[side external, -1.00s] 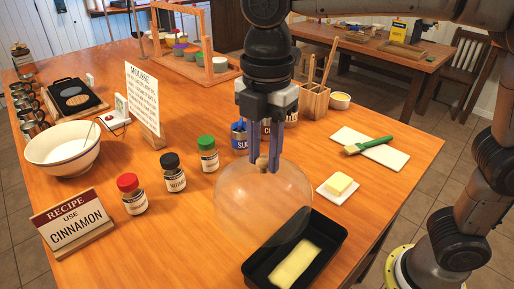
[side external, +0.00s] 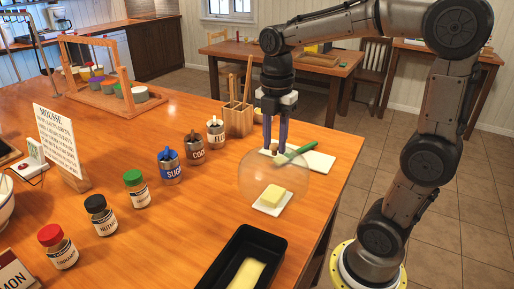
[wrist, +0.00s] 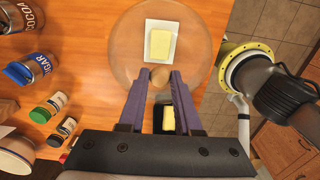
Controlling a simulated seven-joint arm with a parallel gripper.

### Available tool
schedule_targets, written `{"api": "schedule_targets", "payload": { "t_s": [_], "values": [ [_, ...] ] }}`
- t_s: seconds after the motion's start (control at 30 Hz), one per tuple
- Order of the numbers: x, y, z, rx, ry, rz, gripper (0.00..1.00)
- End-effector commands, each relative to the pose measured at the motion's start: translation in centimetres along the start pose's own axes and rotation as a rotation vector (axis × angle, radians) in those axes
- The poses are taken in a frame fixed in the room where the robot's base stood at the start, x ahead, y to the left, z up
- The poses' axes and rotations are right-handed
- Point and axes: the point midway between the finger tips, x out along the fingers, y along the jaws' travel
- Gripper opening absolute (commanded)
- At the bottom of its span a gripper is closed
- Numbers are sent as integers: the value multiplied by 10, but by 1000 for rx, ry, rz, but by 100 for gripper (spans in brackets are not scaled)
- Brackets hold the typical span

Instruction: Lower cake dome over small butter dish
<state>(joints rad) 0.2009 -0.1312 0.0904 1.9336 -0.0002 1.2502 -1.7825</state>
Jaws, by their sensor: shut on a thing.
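The clear cake dome (side external: 251,174) hangs from its round wooden knob (side external: 275,149). My gripper (side external: 275,147) is shut on that knob from above. In the wrist view the dome (wrist: 126,48) looks like a wide see-through disc, with the knob (wrist: 160,77) between my fingertips (wrist: 160,75). The small white butter dish (side external: 263,208) holds a yellow butter block (side external: 272,195). In the side view the dish's near corner shows below the dome's outline. In the wrist view the dish (wrist: 151,24) lies inside the dome's outline. The gap between the dome's rim and the table is hard to tell.
A black loaf pan (side external: 272,243) with a yellow block stands at the front. A white board with a green-handled brush (side external: 303,150) lies just behind the dome. Canisters (side external: 169,168) and spice jars stand to the left. The table's right edge is close.

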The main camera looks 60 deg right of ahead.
Motion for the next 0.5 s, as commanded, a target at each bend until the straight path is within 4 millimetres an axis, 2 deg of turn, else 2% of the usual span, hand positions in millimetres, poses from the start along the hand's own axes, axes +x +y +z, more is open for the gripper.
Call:
{"api": "schedule_targets", "payload": {
  "t_s": [0.23, 0.5],
  "values": [
    [6, -1, 4, 17, 0, 0, 0],
    [25, -1, 4, 16, 0, -1, 0]
  ]
}}
